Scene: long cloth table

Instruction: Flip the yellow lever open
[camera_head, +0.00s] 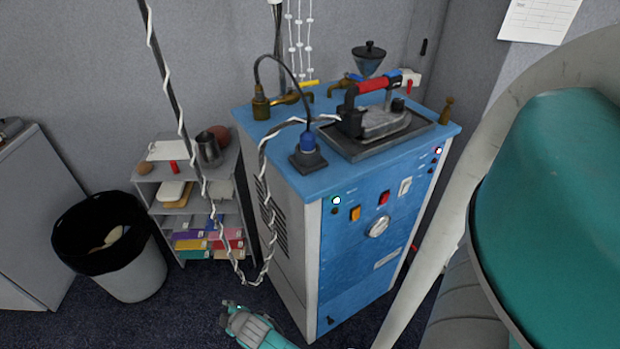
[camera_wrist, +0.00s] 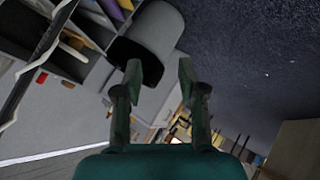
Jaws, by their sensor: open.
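A small yellow lever (camera_head: 308,84) sits on brass pipework at the back left of the blue machine top (camera_head: 252,126). A brass valve body (camera_head: 261,106) stands to its left, with a dark hose rising from it. The lever is small here, and its exact angle is hard to tell. My gripper (camera_head: 227,313) is low in front of the machine's left side, well below and apart from the lever. In the wrist view my gripper (camera_wrist: 160,76) is open, with nothing between its fingers. The lever does not show in the wrist view.
A black-and-white cord (camera_head: 266,190) hangs down the machine's left side. A shelf (camera_head: 147,188) and a lined bin (camera_head: 134,278) stand left.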

